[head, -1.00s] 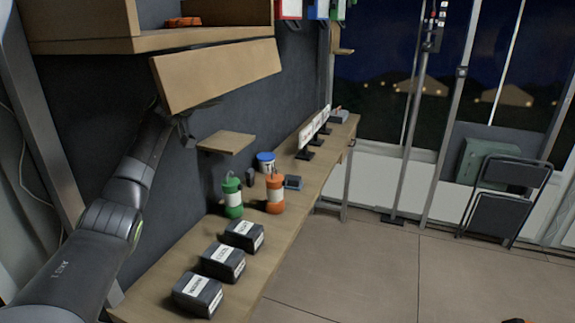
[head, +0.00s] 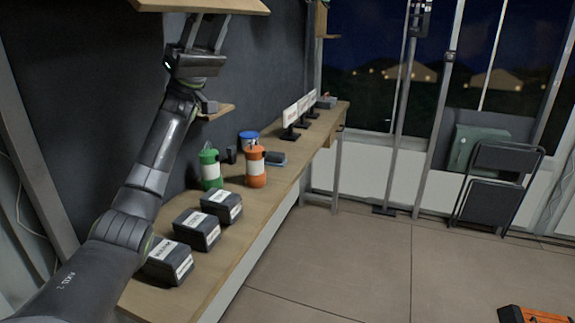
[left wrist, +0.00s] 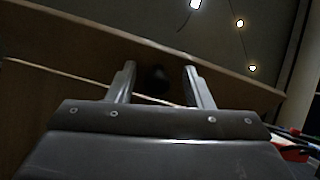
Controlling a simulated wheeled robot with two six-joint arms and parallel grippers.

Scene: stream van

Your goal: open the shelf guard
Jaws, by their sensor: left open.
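The shelf guard (head: 200,5) is a pale wooden panel at the top left of the head view, mostly cut off by the frame's upper edge. My left gripper (head: 207,30) is below it, fingers pointing up to its underside. In the left wrist view, a wooden board (left wrist: 75,45), apparently the guard, stretches across in front of my open left fingers (left wrist: 158,82). A dark round spot shows between the fingertips; I cannot tell what it is. Whether the fingers touch the board is unclear. My right gripper is out of view.
A small wall shelf (head: 217,112) is just behind my left forearm. The long desk (head: 225,255) holds black boxes (head: 197,230), a green bottle (head: 210,170), an orange bottle (head: 255,167) and small displays (head: 291,115). A folded chair (head: 495,190) leans at the right; the middle floor is clear.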

